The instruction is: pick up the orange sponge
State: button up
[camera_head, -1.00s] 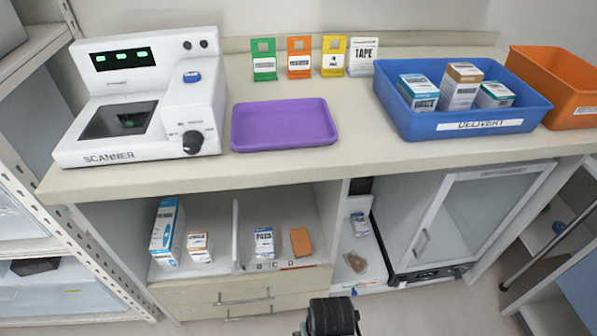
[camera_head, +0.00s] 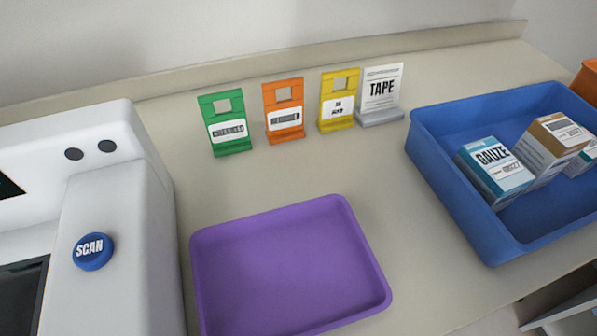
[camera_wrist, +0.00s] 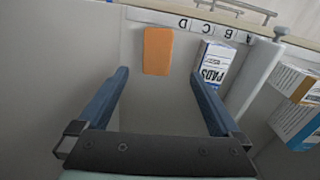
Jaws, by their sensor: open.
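The orange sponge (camera_wrist: 158,50) lies flat on the shelf under the counter in the wrist view, near the strip of letter labels. My gripper (camera_wrist: 158,82) is open, its two blue fingers spread wide with nothing between the tips. The sponge shows beyond the fingertips, between their lines and nearer the left finger. It is apart from both fingers. The head view now shows the counter top, so neither the sponge nor my gripper is in it.
A PADS box (camera_wrist: 212,64) stands right of the sponge, beside a divider (camera_wrist: 250,82). More boxes (camera_wrist: 296,84) lie beyond it. A label strip (camera_wrist: 215,30) runs along the shelf edge. On the counter are a purple tray (camera_head: 290,265), a blue bin (camera_head: 450,180) and a scanner (camera_head: 120,220).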

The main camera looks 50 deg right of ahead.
notch_tip(320, 180, down, 7)
jog(key=b, duration=0.3)
jog(key=shift+w+d+f, duration=0.1)
jog(key=shift+w+f, duration=0.05)
jog(key=shift+f, duration=0.05)
jog(key=f+b, duration=0.1)
jog(key=f, duration=0.1)
jog(key=f+b, duration=0.2)
jog(key=f, duration=0.1)
jog(key=shift+d+f, duration=0.2)
jog(key=shift+f, duration=0.1)
jog(key=c, duration=1.3)
notch_tip(320, 180, up, 10)
jog(key=p, duration=0.4)
